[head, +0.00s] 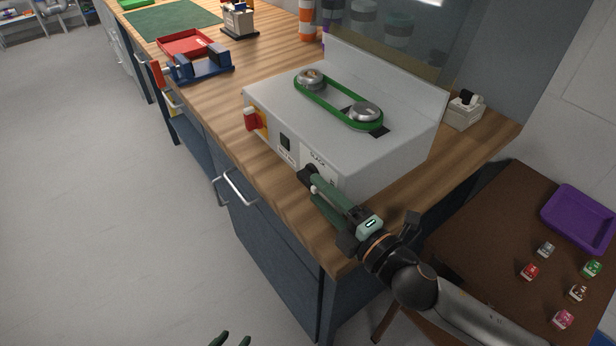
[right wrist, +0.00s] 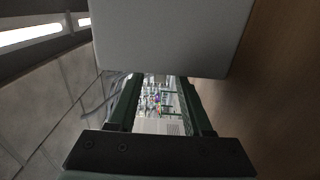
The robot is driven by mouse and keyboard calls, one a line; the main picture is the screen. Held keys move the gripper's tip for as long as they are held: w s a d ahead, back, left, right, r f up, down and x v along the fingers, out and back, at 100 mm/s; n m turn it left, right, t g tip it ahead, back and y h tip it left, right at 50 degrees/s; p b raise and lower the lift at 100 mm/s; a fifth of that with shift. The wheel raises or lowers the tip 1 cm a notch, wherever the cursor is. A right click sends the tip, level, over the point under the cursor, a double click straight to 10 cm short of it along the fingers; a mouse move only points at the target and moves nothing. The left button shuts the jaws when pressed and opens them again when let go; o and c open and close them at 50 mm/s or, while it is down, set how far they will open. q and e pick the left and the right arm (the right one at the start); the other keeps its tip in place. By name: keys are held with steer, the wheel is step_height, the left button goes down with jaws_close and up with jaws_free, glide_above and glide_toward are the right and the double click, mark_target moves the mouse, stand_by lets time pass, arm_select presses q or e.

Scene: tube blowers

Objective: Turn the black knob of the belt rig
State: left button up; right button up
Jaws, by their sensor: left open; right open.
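The belt rig (head: 270,112) is a pale grey metal box on the wooden bench, with a green belt (head: 338,104) around two silver pulleys on top. The black knob (head: 308,171) is on its front face, beside a label. My right gripper (head: 316,188) has its green fingertips at the front face, right by the knob; I cannot tell whether they touch it. In the right wrist view its fingers (right wrist: 160,100) are apart and the grey box fills the top; no knob shows there. My left gripper (head: 232,340) shows only its fingertips, apart, at the bottom edge, away from the rig.
A red and yellow switch (head: 253,120) sits left on the rig's front. A blue holder (head: 204,66) and red tray (head: 187,43) stand further back. A brown table (head: 480,240) at right bears a purple tray (head: 575,222) and several small blocks. Open floor lies left.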

mark_target(318, 191)
steer(key=shift+x, duration=2.2)
steer(key=shift+s, duration=0.1)
jaws_close()
